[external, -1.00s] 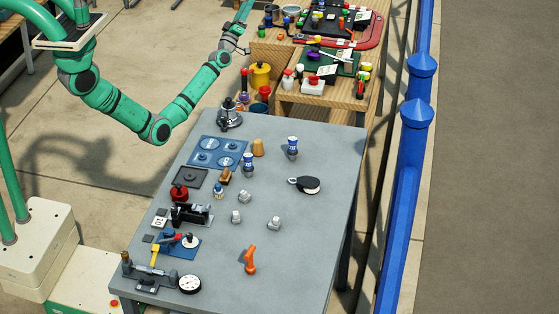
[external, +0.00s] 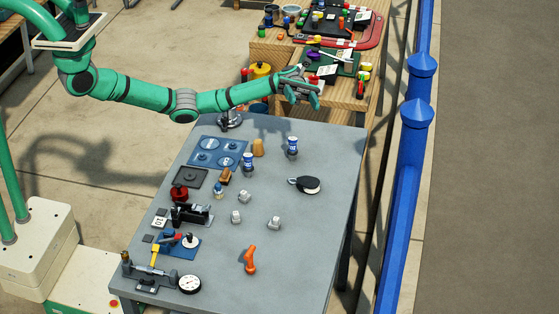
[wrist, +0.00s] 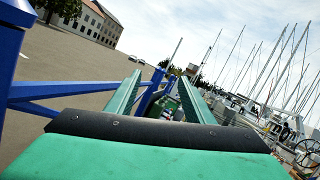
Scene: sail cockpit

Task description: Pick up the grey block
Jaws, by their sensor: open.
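Three small light-grey blocks stand on the grey table in the external view: one (external: 243,197) at the back, one (external: 236,216) in front of it, and one (external: 274,222) to the right. They look alike, and I cannot tell which one the task names. My gripper (external: 314,90) is open and empty, high above the table's far edge, well behind and above the blocks. In the wrist view my gripper (wrist: 160,82) points outward with its two green fingers apart. No block shows there.
The grey table (external: 315,245) also holds blue-and-white cups (external: 292,145), a black-and-white pulley (external: 309,185), an orange handle (external: 249,260) and a blue mat (external: 218,151). A cluttered wooden bench (external: 345,95) stands behind. A blue railing (external: 408,180) runs along the right. The table's right front is clear.

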